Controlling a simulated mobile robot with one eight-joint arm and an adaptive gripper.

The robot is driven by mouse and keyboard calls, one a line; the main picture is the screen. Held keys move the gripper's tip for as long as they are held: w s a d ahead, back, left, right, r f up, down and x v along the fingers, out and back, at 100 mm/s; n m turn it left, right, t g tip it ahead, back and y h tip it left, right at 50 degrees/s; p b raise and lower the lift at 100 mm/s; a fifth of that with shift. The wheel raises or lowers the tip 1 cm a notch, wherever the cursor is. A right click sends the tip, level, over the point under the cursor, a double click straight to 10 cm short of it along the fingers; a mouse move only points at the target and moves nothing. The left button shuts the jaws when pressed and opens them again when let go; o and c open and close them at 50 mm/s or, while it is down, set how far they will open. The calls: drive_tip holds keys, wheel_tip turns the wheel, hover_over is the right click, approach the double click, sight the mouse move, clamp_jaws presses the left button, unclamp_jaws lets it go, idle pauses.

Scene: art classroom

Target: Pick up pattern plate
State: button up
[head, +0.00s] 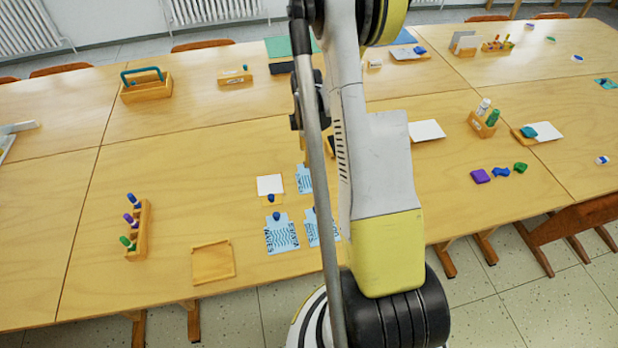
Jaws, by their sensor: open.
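Light blue plates with dark wave patterns and printed lettering lie flat on the near table (180,210). One pattern plate (282,238) lies in front, with a dark blue knob-like piece (276,216) at its top edge. A second plate (312,232) is beside it on the right, partly hidden by my arm. A third (304,178) lies farther back, also partly covered. Dark parts behind the thin pole look like my gripper (312,125); it is mostly hidden, above the table and apart from the plates, with nothing visibly held.
A shallow wooden tray (212,262) lies left of the plates. A wooden holder (139,230) with coloured pieces stands farther left. Purple (480,176), blue and green pieces lie right of my arm. The left table middle is clear.

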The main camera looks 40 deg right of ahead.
sight(310, 175)
wheel_tip(310, 175, down, 5)
drive_tip(key=shift+w+r+b, duration=0.15)
drive_tip(key=shift+r+b, duration=0.05)
drive_tip(key=shift+b, duration=0.8)
drive_tip(key=shift+r, duration=0.15)
drive_tip(key=shift+c, duration=0.2)
clamp_jaws()
